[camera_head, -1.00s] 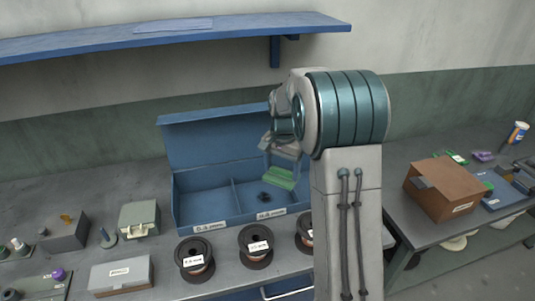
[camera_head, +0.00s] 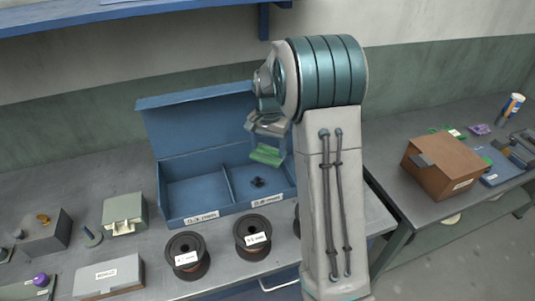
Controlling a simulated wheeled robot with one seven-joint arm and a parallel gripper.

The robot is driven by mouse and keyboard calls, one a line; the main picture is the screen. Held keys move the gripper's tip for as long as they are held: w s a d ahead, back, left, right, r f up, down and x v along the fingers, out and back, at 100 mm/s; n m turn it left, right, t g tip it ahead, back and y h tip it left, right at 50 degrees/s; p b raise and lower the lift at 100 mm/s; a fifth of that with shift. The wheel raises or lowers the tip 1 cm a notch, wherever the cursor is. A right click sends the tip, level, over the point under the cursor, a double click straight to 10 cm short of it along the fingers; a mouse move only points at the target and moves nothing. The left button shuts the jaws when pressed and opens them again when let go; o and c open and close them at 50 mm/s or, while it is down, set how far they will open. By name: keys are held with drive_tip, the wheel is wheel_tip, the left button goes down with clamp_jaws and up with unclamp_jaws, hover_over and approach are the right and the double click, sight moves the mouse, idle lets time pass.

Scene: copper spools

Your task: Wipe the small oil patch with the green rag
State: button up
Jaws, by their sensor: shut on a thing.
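The green rag (camera_head: 267,156) is held in my gripper (camera_head: 268,143), whose jaws are shut on it. The rag hangs over the right compartment of the open blue box (camera_head: 217,214), in front of its back wall. A small dark patch (camera_head: 258,182) shows on the floor of that compartment, below and slightly left of the rag; it looks like the oil patch. The rag appears apart from it. My arm hides the right end of the box.
Two copper spools (camera_head: 187,257) (camera_head: 253,238) stand in front of the box, and a third is mostly behind my arm. A pale green case (camera_head: 124,214) and a grey box (camera_head: 108,277) stand left. A brown carton (camera_head: 440,167) is on the right table.

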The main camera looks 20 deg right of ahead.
drive_tip(key=shift+f+b, duration=2.9)
drive_tip(key=shift+f, duration=2.3)
drive_tip(key=shift+a+r, duration=0.1)
drive_tip(key=shift+a, duration=3.3)
drive_tip(key=shift+d, duration=3.05)
drive_tip(key=r+p, duration=0.2)
drive_tip(key=r, duration=0.1)
drive_tip(key=shift+d, duration=0.35)
drive_tip(key=shift+r+p, duration=1.65)
drive_tip(key=shift+r, duration=0.7)
